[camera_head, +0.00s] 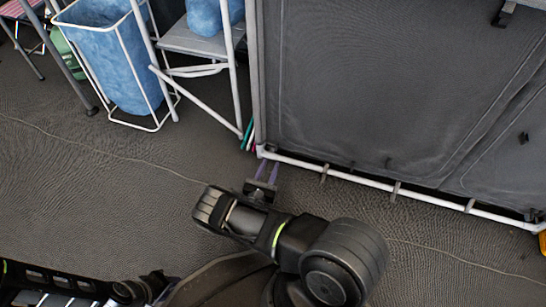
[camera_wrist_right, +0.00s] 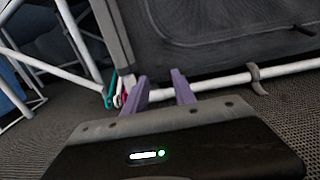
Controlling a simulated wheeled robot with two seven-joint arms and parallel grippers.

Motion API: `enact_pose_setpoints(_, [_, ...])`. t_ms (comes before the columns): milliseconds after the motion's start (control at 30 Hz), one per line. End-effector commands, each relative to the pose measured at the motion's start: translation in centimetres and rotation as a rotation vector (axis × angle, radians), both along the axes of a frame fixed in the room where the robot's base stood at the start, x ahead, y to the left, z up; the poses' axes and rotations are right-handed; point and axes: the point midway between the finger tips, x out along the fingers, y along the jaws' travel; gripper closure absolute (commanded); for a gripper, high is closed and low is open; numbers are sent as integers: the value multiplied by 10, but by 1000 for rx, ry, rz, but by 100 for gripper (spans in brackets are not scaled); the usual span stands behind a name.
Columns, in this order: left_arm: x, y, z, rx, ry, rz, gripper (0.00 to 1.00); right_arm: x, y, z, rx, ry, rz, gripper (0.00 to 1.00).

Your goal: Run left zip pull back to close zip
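The dark fabric cabinet front (camera_head: 390,80) has a curved zip seam along its left panel. A small dark tab (camera_head: 388,162) shows near the panel's lower edge, and another (camera_head: 523,137) on the right; I cannot tell which is the left zip pull. Teal and pink strips (camera_head: 248,132) hang at the cabinet's lower left corner; the teal one also shows in the right wrist view (camera_wrist_right: 110,90). My right gripper (camera_head: 267,171) is low in front of that corner, its purple fingers apart with nothing visible between them (camera_wrist_right: 162,90). My left gripper is not in view.
A white pole (camera_head: 340,174) runs along the cabinet's bottom edge. A blue bag in a white frame (camera_head: 110,60) and a white-legged stand (camera_head: 205,45) are to the left. The dark carpet (camera_head: 90,180) in front is clear, with a thin pale line across it.

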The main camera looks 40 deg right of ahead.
Motion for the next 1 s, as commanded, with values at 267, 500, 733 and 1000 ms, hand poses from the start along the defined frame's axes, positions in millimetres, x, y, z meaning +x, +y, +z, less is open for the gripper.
enact_pose_setpoints(267, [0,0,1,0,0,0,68,-8,11,0,0,1,0,68])
enact_pose_setpoints(500, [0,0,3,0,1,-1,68,-3,11,6,2,-10,-1,68])
enact_pose_setpoints(733, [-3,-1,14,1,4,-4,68,28,3,67,48,-40,-34,68])
enact_pose_setpoints(1000, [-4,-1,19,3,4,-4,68,5,3,70,273,175,-10,68])
